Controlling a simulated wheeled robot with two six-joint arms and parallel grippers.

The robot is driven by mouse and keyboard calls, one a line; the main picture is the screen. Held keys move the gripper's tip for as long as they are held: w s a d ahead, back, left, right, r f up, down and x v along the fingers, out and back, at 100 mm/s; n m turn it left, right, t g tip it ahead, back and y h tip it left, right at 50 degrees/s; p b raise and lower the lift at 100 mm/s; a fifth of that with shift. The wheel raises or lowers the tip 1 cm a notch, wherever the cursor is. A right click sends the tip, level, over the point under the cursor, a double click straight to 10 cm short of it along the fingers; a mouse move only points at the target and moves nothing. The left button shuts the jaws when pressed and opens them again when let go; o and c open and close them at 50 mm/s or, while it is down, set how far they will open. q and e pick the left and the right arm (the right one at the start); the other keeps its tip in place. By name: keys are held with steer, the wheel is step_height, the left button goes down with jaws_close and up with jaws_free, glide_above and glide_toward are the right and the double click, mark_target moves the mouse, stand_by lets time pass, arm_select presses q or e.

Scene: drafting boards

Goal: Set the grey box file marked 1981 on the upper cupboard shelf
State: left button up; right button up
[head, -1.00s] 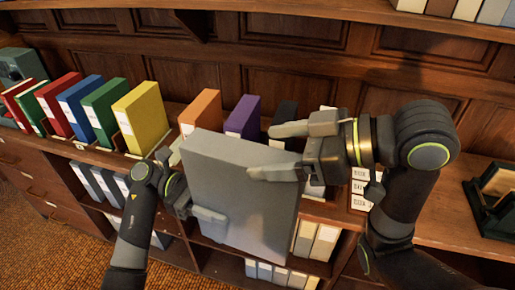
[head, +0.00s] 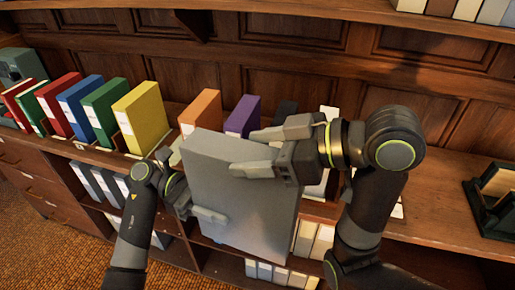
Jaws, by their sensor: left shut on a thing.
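The grey box file (head: 232,200) is held up, slightly tilted, in front of the shelving at the middle of the head view. I see no 1981 marking on its visible faces. My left gripper (head: 200,212) is shut on its lower left edge, with one finger across the front face. My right gripper (head: 248,152) is open at its upper right; one finger lies in front of the face, the other above and behind the top edge. A wooden upper shelf (head: 290,12) runs along the top of the view; I cannot tell whether it is the cupboard shelf.
Coloured files, including a yellow one (head: 142,118) and a purple one (head: 243,115), stand on the counter behind. Pale files (head: 322,240) fill lower shelves. A dark green tray (head: 492,200) sits at right. The counter left of it (head: 440,205) is clear.

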arm_select(q)
steer(key=shift+s+r, duration=0.1)
arm_select(e)
steer(key=shift+w, duration=0.1)
steer(key=c, duration=1.2)
arm_select(q)
steer(key=o, duration=1.7)
arm_select(e)
steer(key=shift+r, duration=0.1)
jaws_close()
